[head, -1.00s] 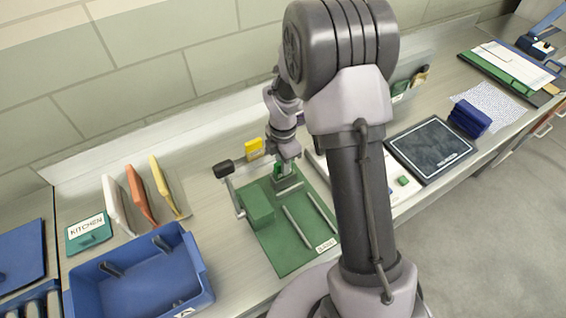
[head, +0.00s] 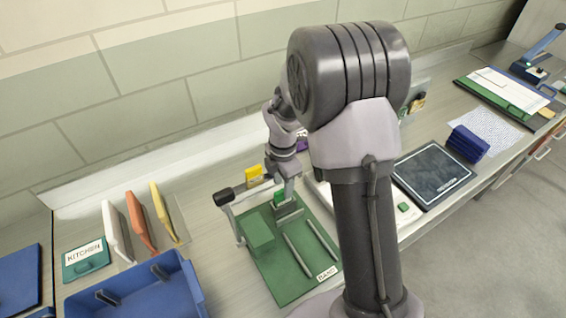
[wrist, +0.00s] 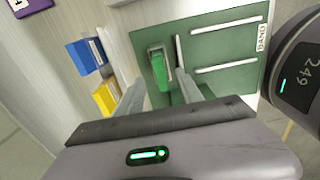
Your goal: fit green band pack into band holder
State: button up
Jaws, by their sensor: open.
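The green band pack (head: 279,198) stands in the small grey band holder (head: 290,214) at the far end of the green board. In the wrist view the green pack (wrist: 160,74) is upright in the grey holder (wrist: 153,48), between the fingers. My gripper (wrist: 160,94) is open, one finger on each side of the pack. In the head view my gripper (head: 285,192) is just above the holder, and its fingers are partly hidden. How deep the pack sits cannot be told.
The green board (head: 285,290) carries a green block (head: 260,234), thin rails and a BAND label. A lever with a black knob (head: 224,197) stands at its left. Yellow (wrist: 105,96) and blue (wrist: 86,56) packs are nearby. A blue bin (head: 140,300) is at lower left.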

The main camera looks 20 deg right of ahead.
notch_tip(320, 180, up, 13)
jog(key=p, duration=0.3)
jog(key=shift+s+r, duration=0.1)
jog(key=s+a+m+t+y+b, duration=0.1)
jog(key=s+a+m+t+b, duration=0.2)
jog(key=s+m+b, duration=0.4)
jog(key=s+a+f+m+t+y+b, duration=0.1)
jog(key=s+a+m+b, duration=0.3)
jog(key=s+m+b, duration=0.4)
jog(key=s+m+t, duration=0.1)
jog(key=s+m, duration=0.6)
jog(key=m, duration=0.2)
jog(key=shift+f+m+t, duration=0.2)
jog(key=shift+m+t, duration=0.1)
jog(key=shift+t, duration=0.1)
jog(key=shift+s, duration=0.1)
